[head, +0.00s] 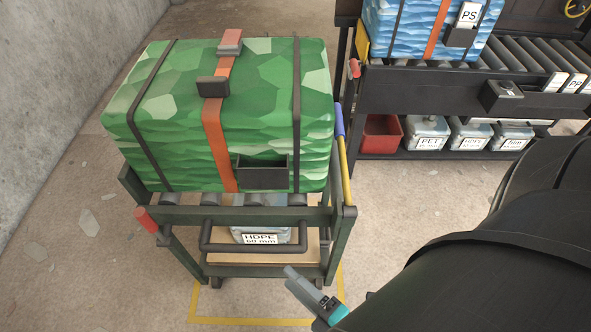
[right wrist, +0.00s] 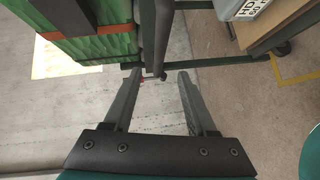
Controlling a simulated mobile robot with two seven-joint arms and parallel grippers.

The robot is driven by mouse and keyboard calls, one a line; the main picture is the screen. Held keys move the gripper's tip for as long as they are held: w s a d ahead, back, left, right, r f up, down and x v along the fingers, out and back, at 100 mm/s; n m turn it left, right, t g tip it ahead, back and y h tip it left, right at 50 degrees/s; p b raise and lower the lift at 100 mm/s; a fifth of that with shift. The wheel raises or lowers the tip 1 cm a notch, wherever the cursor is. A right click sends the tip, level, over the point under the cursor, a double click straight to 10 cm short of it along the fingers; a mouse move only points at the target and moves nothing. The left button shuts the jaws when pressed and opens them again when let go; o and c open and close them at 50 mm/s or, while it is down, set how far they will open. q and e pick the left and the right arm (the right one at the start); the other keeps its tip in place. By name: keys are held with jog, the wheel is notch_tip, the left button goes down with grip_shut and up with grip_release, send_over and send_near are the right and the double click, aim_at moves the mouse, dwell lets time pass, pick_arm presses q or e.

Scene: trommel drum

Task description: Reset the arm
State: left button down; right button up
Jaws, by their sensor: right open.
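My right gripper (head: 308,288) is low in the head view, in front of the green cart (head: 333,217) and to the right of its middle. In the right wrist view my right gripper (right wrist: 160,75) has its two fingers spread wide, with nothing held between them. A dark bar of the cart (right wrist: 151,45) shows beyond the fingertips; whether they touch it cannot be told. My dark right arm (head: 490,270) fills the lower right of the head view. My left gripper is not in view.
A strapped green bale (head: 265,120) rests on the cart, above a bin labelled HDPE (head: 262,236). Behind right stands a roller conveyor (head: 430,85) with a blue bale (head: 405,25), and a red bin (head: 381,134) below. A concrete wall (head: 60,90) is at left. Floor between cart and conveyor is open.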

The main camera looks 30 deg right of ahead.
jog(key=s+d+f+m+g+h, duration=0.1)
jog(key=s+f+m+g, duration=0.3)
jog(key=f, duration=0.6)
jog(key=s+d+f+m+g+h, duration=0.1)
jog(key=s+f+m+g, duration=0.1)
jog(key=f+m+g, duration=0.5)
jog(key=s+d+f+m+g+h, duration=0.1)
jog(key=s+d+f+m+g, duration=0.2)
jog(key=s+f, duration=0.6)
jog(key=shift+s+d+f+m+g, duration=0.35)
jog(key=shift+d+m, duration=0.5)
jog(key=shift+m, duration=0.25)
